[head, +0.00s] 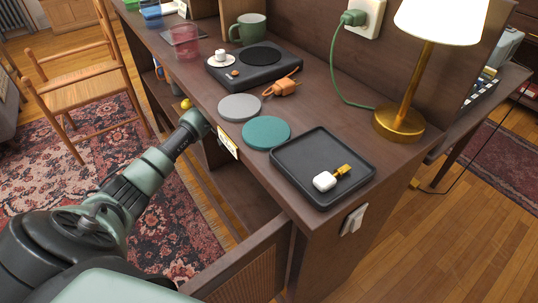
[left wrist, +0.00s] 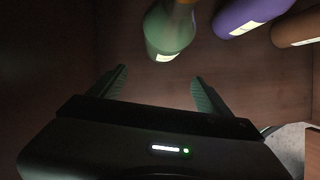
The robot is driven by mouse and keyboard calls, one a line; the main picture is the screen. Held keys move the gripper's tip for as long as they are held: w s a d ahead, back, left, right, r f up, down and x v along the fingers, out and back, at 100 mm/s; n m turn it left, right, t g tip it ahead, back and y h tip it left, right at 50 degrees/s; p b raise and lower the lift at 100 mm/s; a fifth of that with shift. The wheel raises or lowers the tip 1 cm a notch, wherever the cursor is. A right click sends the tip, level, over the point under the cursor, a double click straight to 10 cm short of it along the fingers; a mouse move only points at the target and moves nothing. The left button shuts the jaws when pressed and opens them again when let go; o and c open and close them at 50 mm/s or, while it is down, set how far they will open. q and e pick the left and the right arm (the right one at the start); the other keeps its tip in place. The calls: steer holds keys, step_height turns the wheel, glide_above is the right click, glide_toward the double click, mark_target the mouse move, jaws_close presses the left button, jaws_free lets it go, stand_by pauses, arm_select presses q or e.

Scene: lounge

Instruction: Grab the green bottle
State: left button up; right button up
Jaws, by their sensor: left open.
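The green bottle (left wrist: 168,32) shows at the top of the left wrist view, with a small white label; its upper end is cut off by the frame edge. My left gripper (left wrist: 160,76) is open and empty, its two fingers pointing toward the bottle. The bottle is just beyond the fingertips, not between them. In the head view my left arm reaches in under the desk top, and the gripper and the bottle are hidden there. My right gripper is in neither view.
A purple bottle (left wrist: 247,14) and a brown bottle (left wrist: 297,28) lie right of the green one, inside a dark wooden compartment. An open cabinet door (head: 246,262) is below the desk (head: 315,110). A black tray (head: 292,158) and a lamp (head: 408,105) are on top.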

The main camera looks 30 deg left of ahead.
arm_select(q)
steer(key=w+d, duration=0.1)
steer(key=w, duration=0.1)
steer(key=w+d+f+b, duration=0.1)
steer(key=w+d, duration=0.1)
steer(key=shift+w+d+f, duration=0.1)
steer(key=shift+w, duration=0.15)
jaws_close()
